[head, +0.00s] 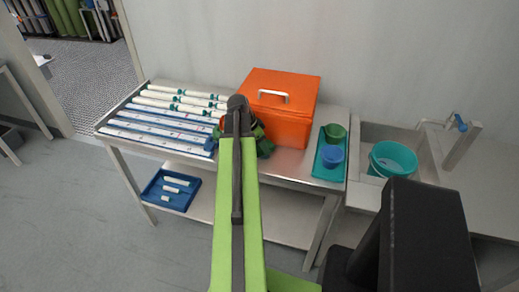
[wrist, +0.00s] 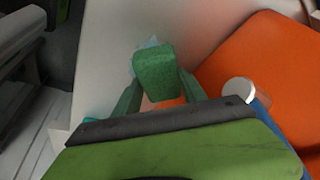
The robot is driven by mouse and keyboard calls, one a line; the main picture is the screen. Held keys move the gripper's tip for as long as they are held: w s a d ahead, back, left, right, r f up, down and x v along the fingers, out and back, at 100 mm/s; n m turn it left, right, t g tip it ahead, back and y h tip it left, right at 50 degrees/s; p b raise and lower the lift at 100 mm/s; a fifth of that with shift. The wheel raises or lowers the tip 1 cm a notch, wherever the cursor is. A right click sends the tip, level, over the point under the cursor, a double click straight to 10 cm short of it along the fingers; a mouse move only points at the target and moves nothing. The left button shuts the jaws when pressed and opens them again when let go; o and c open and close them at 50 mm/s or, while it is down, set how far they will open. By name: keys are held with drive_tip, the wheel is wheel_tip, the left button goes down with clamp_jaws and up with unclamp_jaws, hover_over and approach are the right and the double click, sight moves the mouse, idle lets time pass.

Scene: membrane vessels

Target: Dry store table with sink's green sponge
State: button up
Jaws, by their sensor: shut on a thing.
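The green sponge (wrist: 154,68) is between the two fingers of my gripper (wrist: 158,86) in the wrist view, and the gripper is shut on it. A pale bluish patch (wrist: 152,42), possibly water, shows from behind the sponge on a light grey surface. In the head view the store table (head: 285,172) is a steel table along the wall. My gripper (head: 262,143) is over it, at the front left of an orange box, mostly hidden behind my arm. The sponge is hidden in the head view. I cannot tell whether it touches the surface.
The orange lidded box (head: 283,105) is close on the right of my gripper. A rack of white and blue tubes (head: 160,122) lies to the left. A teal tray (head: 329,168) with green and blue cups is to the right, before the sink (head: 425,150) holding a teal bucket (head: 390,160).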

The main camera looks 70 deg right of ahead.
sight(259, 152)
drive_tip(key=shift+s+a+r, duration=0.1)
drive_tip(key=shift+a+r, duration=0.1)
drive_tip(key=shift+a, duration=1.8)
drive_tip(key=shift+f, duration=0.25)
drive_tip(key=shift+w+d+f, duration=0.1)
drive_tip(key=shift+w+d, duration=0.05)
drive_tip(key=shift+d, duration=0.8)
drive_tip(key=shift+w+d, duration=0.1)
drive_tip(key=shift+d, duration=1)
drive_tip(key=shift+s+a+r, duration=0.1)
drive_tip(key=shift+a, duration=0.95)
drive_tip(key=shift+s+a+r, duration=0.1)
drive_tip(key=shift+a, duration=0.9)
wheel_tip(259, 152, up, 6)
drive_tip(key=p, duration=0.6)
